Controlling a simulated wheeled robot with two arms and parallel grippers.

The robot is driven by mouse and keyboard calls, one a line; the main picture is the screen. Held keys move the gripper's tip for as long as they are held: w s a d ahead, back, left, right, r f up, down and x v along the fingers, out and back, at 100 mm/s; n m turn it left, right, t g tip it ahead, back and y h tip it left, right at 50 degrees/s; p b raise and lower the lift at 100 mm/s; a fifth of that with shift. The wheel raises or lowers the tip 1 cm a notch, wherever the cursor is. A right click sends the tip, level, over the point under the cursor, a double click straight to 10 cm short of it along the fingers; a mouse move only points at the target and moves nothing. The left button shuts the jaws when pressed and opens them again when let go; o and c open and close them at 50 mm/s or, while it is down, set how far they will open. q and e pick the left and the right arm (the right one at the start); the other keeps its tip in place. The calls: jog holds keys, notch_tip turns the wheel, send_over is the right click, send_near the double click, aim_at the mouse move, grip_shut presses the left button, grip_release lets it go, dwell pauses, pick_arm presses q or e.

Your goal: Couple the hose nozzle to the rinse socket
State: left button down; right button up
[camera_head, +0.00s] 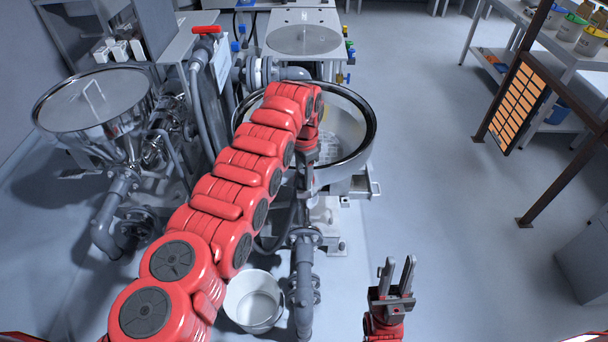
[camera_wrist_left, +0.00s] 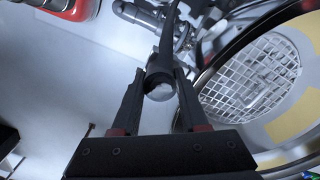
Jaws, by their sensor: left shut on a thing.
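My left gripper (camera_head: 304,182) is at the near left part of the large round steel hopper (camera_head: 371,135), partly hidden by my own red arm. In the left wrist view, its fingers (camera_wrist_left: 160,82) are closed around a dark cylindrical hose nozzle (camera_wrist_left: 160,88), with a pale end face showing. A dark hose (camera_wrist_left: 169,35) runs from it towards the top of the picture. My right gripper (camera_head: 398,264) is at the bottom right of the head view, fingers apart and empty, over bare floor. I cannot make out the rinse socket in either view.
Inside the hopper is a white grate (camera_wrist_left: 255,82). A second steel hopper (camera_head: 92,100) with grey piping stands at the left. A white bucket (camera_head: 254,300) is on the floor beside a grey vertical pipe (camera_head: 304,270). Floor at the right is clear up to a brown frame (camera_head: 560,180).

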pick_arm(q)
jog(key=shift+f, duration=0.3)
jog(key=shift+c, duration=2.1)
grip_release()
jog(key=shift+o, duration=0.3)
jog(key=o, duration=0.3)
jog(key=shift+r, duration=0.15)
jog(key=shift+w+a+r, duration=0.1)
